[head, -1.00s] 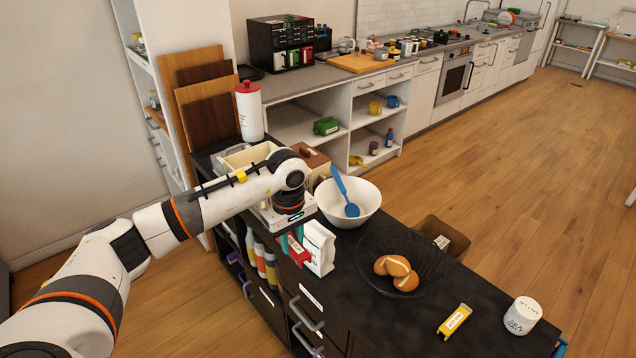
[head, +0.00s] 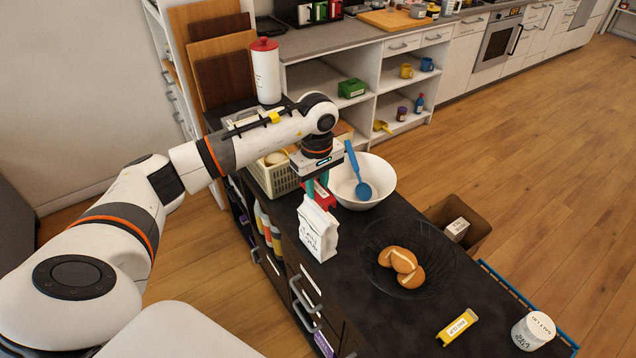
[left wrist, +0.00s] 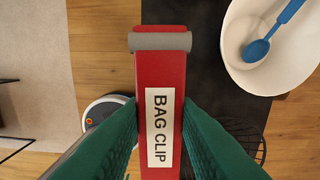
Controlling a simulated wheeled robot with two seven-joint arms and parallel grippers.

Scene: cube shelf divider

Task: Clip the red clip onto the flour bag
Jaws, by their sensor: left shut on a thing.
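My left gripper (head: 317,186) has green fingers and is shut on the red clip (head: 322,196). In the left wrist view the red clip (left wrist: 161,95) lies between the fingers (left wrist: 160,125), its "BAG CLIP" label facing the camera and its grey hinge at the top. The white flour bag (head: 318,230) stands upright on the dark counter near its left edge. In the head view the clip shows just behind and above the bag's top; I cannot tell whether they touch. The bag does not show clearly in the wrist view. My right gripper is not in view.
A white bowl (head: 379,196) with a blue spoon (head: 363,189) stands right of the clip. A cream crate (head: 272,180) stands behind the gripper.

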